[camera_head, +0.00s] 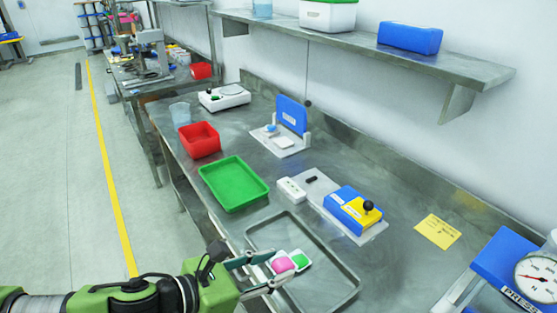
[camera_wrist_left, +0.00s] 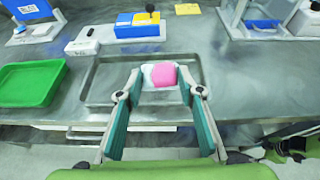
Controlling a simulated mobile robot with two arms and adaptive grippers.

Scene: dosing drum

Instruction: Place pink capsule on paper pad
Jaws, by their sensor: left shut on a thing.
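The pink capsule (camera_head: 283,264) is a rounded pink piece by a white piece, over the shallow metal tray (camera_head: 346,290). In the left wrist view the capsule (camera_wrist_left: 164,75) lies between my left fingertips. My left gripper (camera_head: 279,267) is shut on it; the exact contact and its height above the tray are unclear. A white piece with a green top (camera_head: 301,259) is just beyond it. A yellow sheet with printing (camera_head: 438,231) lies flat on the right of the bench; I cannot tell whether it is the paper pad. My right gripper is not in view.
A green tray (camera_head: 233,184) and a red bin (camera_head: 199,140) stand to the left. A blue and yellow device (camera_head: 352,207) stands behind the metal tray. A press with a gauge (camera_head: 538,277) is at the right. Bare bench lies around the yellow sheet.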

